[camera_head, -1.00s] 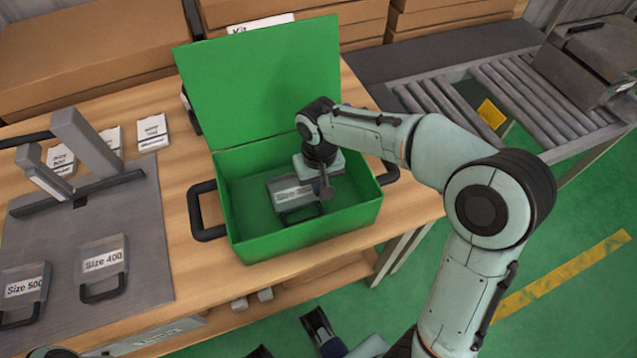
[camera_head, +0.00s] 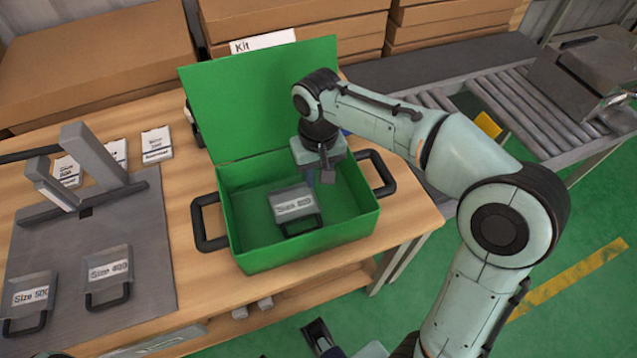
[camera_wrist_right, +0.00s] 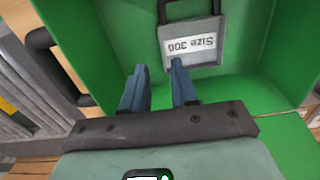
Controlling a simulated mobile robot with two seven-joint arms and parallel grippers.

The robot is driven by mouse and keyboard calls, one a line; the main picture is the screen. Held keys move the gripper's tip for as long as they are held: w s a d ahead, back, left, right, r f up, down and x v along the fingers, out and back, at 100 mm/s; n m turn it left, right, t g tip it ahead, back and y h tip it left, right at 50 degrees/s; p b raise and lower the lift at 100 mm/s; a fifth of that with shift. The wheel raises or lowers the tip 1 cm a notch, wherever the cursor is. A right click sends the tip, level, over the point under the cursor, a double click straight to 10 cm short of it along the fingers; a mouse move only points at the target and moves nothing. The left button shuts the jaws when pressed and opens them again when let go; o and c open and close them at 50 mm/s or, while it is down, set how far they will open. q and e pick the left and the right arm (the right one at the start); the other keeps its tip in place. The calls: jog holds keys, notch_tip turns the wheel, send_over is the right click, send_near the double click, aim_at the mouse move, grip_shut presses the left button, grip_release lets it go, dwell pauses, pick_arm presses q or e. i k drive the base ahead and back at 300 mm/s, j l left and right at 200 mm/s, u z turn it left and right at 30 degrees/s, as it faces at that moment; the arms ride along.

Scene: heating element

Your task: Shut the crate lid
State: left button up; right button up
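The green crate (camera_head: 300,254) stands on the wooden table with its lid (camera_head: 242,105) open, tilted up at the back. A grey heating element marked Size 300 (camera_head: 294,205) lies on the crate floor; it also shows in the right wrist view (camera_wrist_right: 192,42). My right gripper (camera_head: 312,178) is over the right part of the crate, in front of the lid. In the right wrist view its two blue fingers (camera_wrist_right: 160,75) are apart with nothing between them, clear of the element. My left gripper (camera_head: 318,332) seems to show in part at the bottom edge; its fingers cannot be made out.
A grey mat (camera_head: 130,215) on the left holds elements marked Size 400 (camera_head: 107,272) and Size 500 (camera_head: 30,297) and a grey stand (camera_head: 90,160). Cardboard boxes (camera_head: 290,45) are stacked behind the lid. A roller conveyor (camera_head: 530,110) is at the right.

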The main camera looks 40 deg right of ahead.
aim_at(242, 105)
jog(key=k, duration=1)
